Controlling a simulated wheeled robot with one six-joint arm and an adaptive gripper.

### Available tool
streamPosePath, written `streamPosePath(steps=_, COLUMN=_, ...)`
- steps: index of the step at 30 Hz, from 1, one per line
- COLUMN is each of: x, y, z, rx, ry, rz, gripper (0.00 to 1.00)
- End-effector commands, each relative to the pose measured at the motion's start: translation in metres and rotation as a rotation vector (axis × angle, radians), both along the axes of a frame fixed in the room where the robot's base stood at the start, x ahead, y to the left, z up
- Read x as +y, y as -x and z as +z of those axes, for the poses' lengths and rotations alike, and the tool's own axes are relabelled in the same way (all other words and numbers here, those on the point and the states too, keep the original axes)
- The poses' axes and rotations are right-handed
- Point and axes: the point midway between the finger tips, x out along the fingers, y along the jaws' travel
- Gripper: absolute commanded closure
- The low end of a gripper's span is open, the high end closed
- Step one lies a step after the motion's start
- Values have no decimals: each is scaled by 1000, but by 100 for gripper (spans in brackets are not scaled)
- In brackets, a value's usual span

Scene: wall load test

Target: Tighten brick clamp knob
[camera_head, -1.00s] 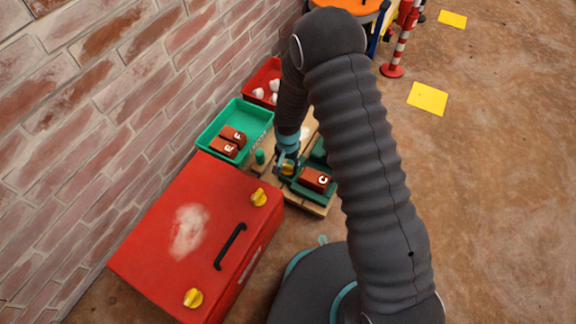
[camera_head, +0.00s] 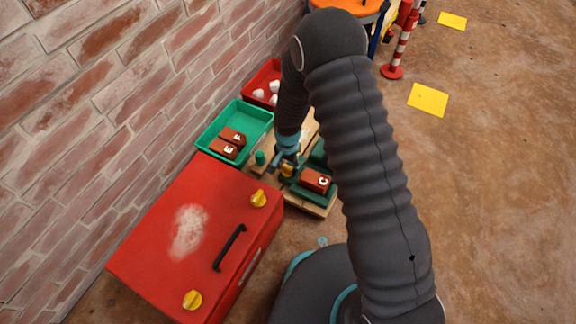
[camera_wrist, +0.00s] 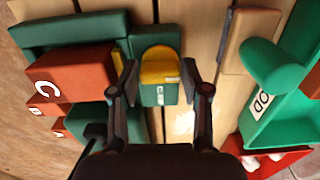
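The yellow knob (camera_wrist: 159,66) sits on a small green clamp block (camera_wrist: 158,95) with a white label, in the upper middle of the wrist view. In the head view the knob (camera_head: 287,170) shows just below my gripper (camera_head: 287,159). In the wrist view my gripper (camera_wrist: 160,72) is open, with one finger on each side of the knob. Narrow gaps seem to show between the fingers and the knob. The red-brown brick marked C (camera_wrist: 70,76) lies beside the block in a green holder (camera_wrist: 75,32); the brick also shows in the head view (camera_head: 315,181).
A wooden pallet (camera_head: 318,208) carries the clamp. A green tray (camera_head: 262,122) holds bricks E and F. A red bin (camera_head: 262,76) with white lumps stands behind it. A red box (camera_head: 175,255) with yellow knobs stands at front left, near the brick wall (camera_head: 90,120). A green peg (camera_head: 260,158) stands nearby.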

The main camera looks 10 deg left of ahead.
Motion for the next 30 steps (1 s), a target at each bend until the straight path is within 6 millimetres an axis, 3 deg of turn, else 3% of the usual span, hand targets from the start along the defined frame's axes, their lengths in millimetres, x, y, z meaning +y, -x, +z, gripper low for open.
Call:
streamPosePath(steps=2, x=0, y=0, z=0, rx=0, ry=0, rz=1, gripper=31)
streamPosePath(steps=14, x=0, y=-1, z=6, rx=-3, ry=-1, rz=1, gripper=31)
streamPosePath(steps=30, x=0, y=-1, z=98, rx=-3, ry=-1, rz=2, gripper=31)
